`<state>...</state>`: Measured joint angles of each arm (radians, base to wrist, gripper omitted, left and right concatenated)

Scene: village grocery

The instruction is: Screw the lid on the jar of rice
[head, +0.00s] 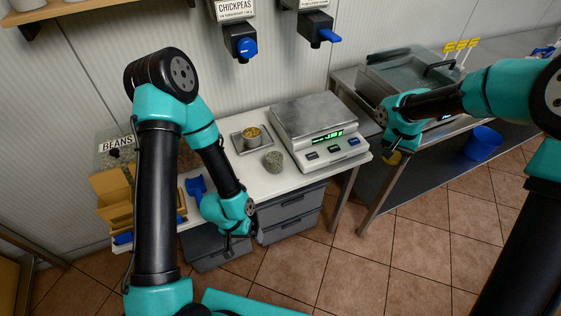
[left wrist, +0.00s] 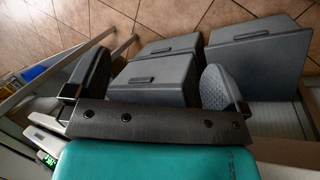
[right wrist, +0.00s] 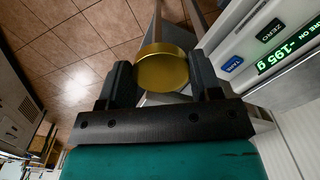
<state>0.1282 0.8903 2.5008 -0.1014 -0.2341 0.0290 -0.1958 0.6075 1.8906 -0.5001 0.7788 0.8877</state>
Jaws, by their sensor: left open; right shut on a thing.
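A gold-coloured round lid (right wrist: 162,72) is held between the fingers of my right gripper (right wrist: 163,84), which is shut on it. In the head view the lid (head: 394,158) hangs below the right gripper (head: 397,146), just right of the counter's end and clear of it. A small grey-green speckled jar (head: 273,161) stands on the white counter left of the scale; it appears open, and its contents are too small to make out. My left gripper (head: 240,232) is open and empty in front of the counter's edge. The left wrist view shows its spread fingers (left wrist: 155,88).
A digital scale (head: 313,122) stands right of the jar and shows -195 g. A small tray (head: 236,139) with a metal cup (head: 252,140) is behind the jar. A blue scoop (head: 196,188) lies on the left.

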